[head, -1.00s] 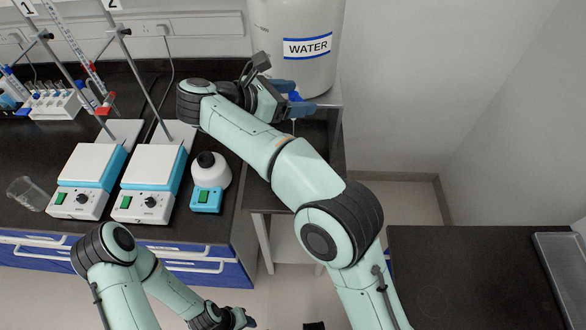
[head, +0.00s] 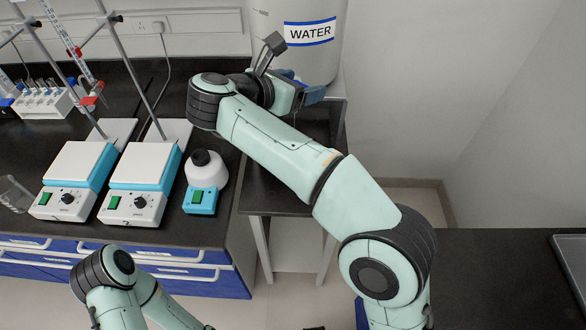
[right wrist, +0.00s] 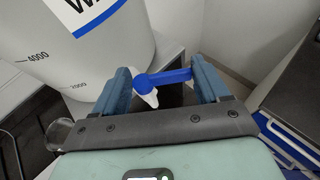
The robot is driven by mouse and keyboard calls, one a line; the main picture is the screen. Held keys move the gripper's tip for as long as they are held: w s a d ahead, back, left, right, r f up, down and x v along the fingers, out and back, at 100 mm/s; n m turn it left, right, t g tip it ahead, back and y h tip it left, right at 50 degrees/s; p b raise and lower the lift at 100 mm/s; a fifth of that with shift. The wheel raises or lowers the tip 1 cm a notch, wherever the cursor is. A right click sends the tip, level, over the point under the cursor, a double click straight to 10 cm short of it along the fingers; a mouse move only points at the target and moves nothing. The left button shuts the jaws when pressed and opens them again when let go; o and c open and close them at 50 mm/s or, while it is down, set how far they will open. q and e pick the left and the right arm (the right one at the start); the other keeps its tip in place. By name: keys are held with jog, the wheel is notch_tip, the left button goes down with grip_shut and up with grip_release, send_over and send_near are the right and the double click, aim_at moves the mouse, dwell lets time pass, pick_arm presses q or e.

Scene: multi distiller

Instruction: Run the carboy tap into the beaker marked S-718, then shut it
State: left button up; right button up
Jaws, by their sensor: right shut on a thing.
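The white carboy (head: 325,65) labelled WATER stands at the top of the head view; its lower part also fills the upper left of the right wrist view (right wrist: 95,60). Its tap has a blue handle (right wrist: 170,76) and a white body (right wrist: 143,97). My right gripper (right wrist: 162,78) is shut on the blue handle, its blue fingers on either side. In the head view the right gripper (head: 303,88) hides the tap. A clear glass vessel (right wrist: 60,132) shows at the lower left of the wrist view; no marking is readable. My left gripper is out of view.
A glass beaker (head: 14,193) stands at the bench's left edge, its marking unreadable. Two hotplate stirrers (head: 145,180) and a small blue-based mixer (head: 201,200) stand on the dark bench. A test tube rack (head: 45,103) is at the back left. The dark table (head: 480,270) at right is largely bare.

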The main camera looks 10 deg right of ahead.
jog(key=n+t+y+b, duration=0.1)
jog(key=n+b, duration=0.1)
jog(key=n+t+y+b, duration=0.1)
jog(key=y+b, duration=0.1)
jog(key=b, duration=0.1)
jog(key=shift+w+d+f+n+t, duration=0.1)
jog(key=shift+d+n+t, duration=0.05)
jog(key=shift+n+t, duration=0.25)
jog(key=shift+w+d+f+n+t+y+b, duration=0.1)
jog(key=shift+d+n+t+y+b, duration=0.15)
jog(key=shift+n+y+b, duration=0.3)
jog(key=shift+w+d+f+n+t+y+b, duration=0.15)
jog(key=shift+n+t+y+b, duration=0.2)
jog(key=shift+y, duration=0.3)
jog(key=shift+a+r+n+t+y, duration=0.2)
jog(key=shift+n+t+y, duration=0.1)
jog(key=shift+n+y, duration=0.5)
jog(key=o, duration=1)
jog(key=shift+d, duration=0.1)
